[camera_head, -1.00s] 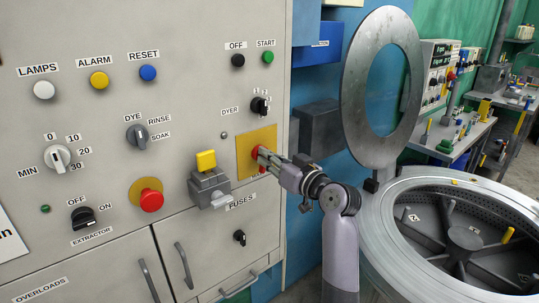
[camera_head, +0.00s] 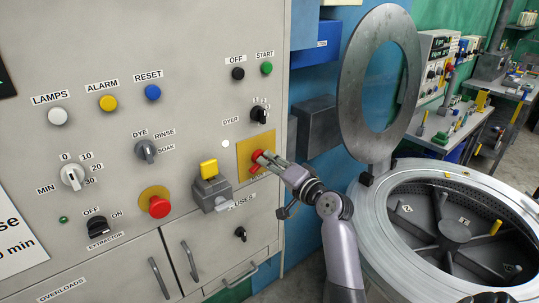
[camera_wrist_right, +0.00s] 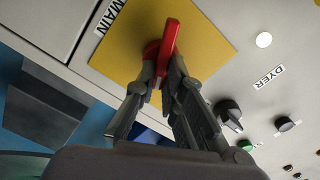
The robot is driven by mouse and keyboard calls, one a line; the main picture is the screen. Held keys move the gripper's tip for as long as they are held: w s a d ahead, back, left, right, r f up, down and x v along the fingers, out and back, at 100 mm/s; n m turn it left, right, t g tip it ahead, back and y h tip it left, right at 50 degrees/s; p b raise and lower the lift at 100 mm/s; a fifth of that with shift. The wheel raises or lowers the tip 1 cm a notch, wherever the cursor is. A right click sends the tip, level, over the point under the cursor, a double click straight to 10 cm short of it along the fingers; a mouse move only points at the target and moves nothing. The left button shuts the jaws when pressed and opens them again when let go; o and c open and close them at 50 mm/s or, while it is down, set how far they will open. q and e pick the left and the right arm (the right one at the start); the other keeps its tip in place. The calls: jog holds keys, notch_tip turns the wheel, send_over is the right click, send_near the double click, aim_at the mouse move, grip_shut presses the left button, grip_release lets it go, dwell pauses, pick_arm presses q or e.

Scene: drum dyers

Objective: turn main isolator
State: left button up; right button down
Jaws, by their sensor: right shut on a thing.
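The main isolator is a red rotary handle (camera_head: 257,155) on a yellow square plate (camera_head: 243,160) at the right side of the grey control panel. My right gripper (camera_head: 268,159) reaches it from the right and is shut on the red handle. In the right wrist view the red handle (camera_wrist_right: 169,42) stands between the two fingers (camera_wrist_right: 162,75), in front of the yellow plate (camera_wrist_right: 205,50), with the label MAIN beside it. The fingers hide part of the handle's base. My left gripper is not in view.
A grey box with a yellow block (camera_head: 209,170) juts out just left of the plate. The black dyer knob (camera_head: 259,115) is above. A round drum machine (camera_head: 450,230) with its raised ring lid (camera_head: 352,100) stands close to my right arm.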

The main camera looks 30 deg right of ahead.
jog(key=m+p, duration=0.3)
jog(key=m, duration=0.2)
jog(key=shift+f+m+p, duration=0.1)
jog(key=shift+m+p, duration=0.25)
jog(key=shift+m, duration=0.05)
dwell(0.3)
jog(key=c, duration=1.7)
grip_release()
jog(key=shift+s, duration=0.1)
jog(key=s, duration=0.8)
jog(key=s+d, duration=0.1)
jog(key=s, duration=0.2)
jog(key=shift+s, duration=0.4)
